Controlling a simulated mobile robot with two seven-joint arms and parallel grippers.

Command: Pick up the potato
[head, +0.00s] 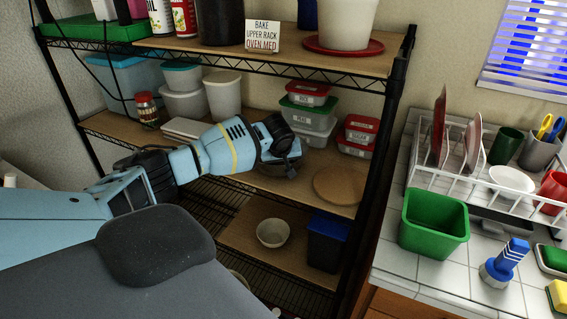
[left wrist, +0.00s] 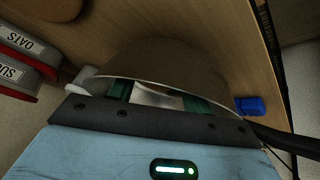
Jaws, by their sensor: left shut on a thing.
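My left gripper (head: 284,150) reaches in over the middle shelf of the rack. In the left wrist view, its green-padded fingers (left wrist: 160,96) are shut on a brown-grey rounded thing (left wrist: 175,62) with a thin pale edge, which looks bowl-like. It fills much of that view and hides what lies beyond. In the head view, the held thing is mostly hidden by the gripper and shows only as a dark patch. I see nothing I can clearly name as a potato. My right gripper is not in view.
Lidded food containers (head: 307,113) stand behind the gripper, with a round brown board (head: 338,185) to its right. A bowl (head: 273,232) and a blue-topped bin (head: 326,240) are on the lower shelf. A green tub (head: 434,222) and dish rack (head: 480,178) stand on the counter.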

